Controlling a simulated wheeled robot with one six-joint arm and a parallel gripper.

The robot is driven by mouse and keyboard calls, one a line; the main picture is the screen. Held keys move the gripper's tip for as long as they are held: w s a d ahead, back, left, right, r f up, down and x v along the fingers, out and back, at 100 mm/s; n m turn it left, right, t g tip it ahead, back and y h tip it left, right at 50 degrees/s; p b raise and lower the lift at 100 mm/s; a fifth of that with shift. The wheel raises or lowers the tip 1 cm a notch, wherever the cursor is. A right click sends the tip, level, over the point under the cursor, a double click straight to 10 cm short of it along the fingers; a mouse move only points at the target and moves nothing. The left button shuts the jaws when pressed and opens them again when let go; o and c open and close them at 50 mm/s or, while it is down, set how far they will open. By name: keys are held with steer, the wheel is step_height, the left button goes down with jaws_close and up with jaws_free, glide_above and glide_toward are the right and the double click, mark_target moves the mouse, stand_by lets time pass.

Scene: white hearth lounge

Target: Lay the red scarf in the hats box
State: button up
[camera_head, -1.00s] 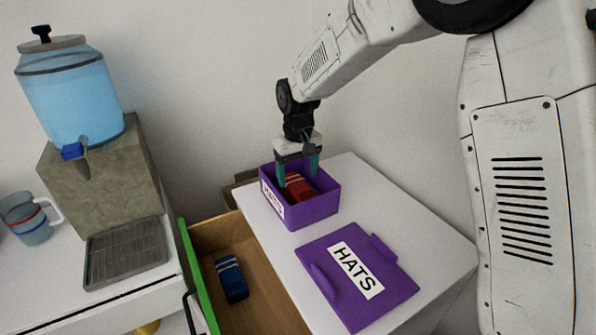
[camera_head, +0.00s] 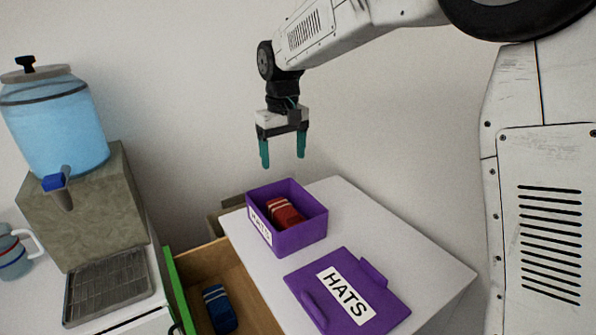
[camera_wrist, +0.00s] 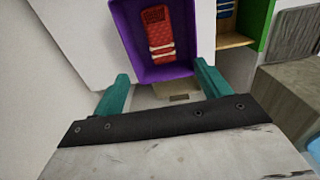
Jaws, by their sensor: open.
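The red scarf (camera_head: 283,213), rolled with pale stripes, lies inside the purple hats box (camera_head: 302,237). The box is open on the white table top, with a HATS label on its side. The scarf also shows inside the box in the wrist view (camera_wrist: 160,32). My gripper (camera_head: 283,163) is open and empty, above the box and apart from it. Its teal fingers show in the wrist view (camera_wrist: 160,82), with nothing between them. The purple lid (camera_head: 371,283), labelled HATS, lies flat on the table in front of the box.
A blue striped roll (camera_head: 218,308) lies in an open wooden drawer (camera_head: 243,293) with a green front (camera_head: 178,290). A blue water dispenser (camera_head: 55,125) and a mug (camera_head: 12,252) stand on the left counter. The table's right part (camera_head: 400,235) is clear.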

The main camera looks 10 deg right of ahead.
steer(key=s+d+r+m, duration=0.1)
steer(key=s+d+r, duration=0.2)
steer(key=s+d, duration=0.4)
steer(key=s+d+r+m, duration=0.1)
steer(key=s+d+r, duration=0.35)
steer(key=s, duration=0.55)
steer(key=s+d+f+m, duration=0.1)
steer(key=s+d+f, duration=0.2)
steer(key=s, duration=0.6)
steer(key=s+d+f+m+t, duration=0.1)
steer(key=s+d+f, duration=0.2)
steer(key=s, duration=0.7)
steer(key=shift+s+d+m, duration=0.25)
steer(key=shift+d+m, duration=0.05)
steer(key=shift+d, duration=0.45)
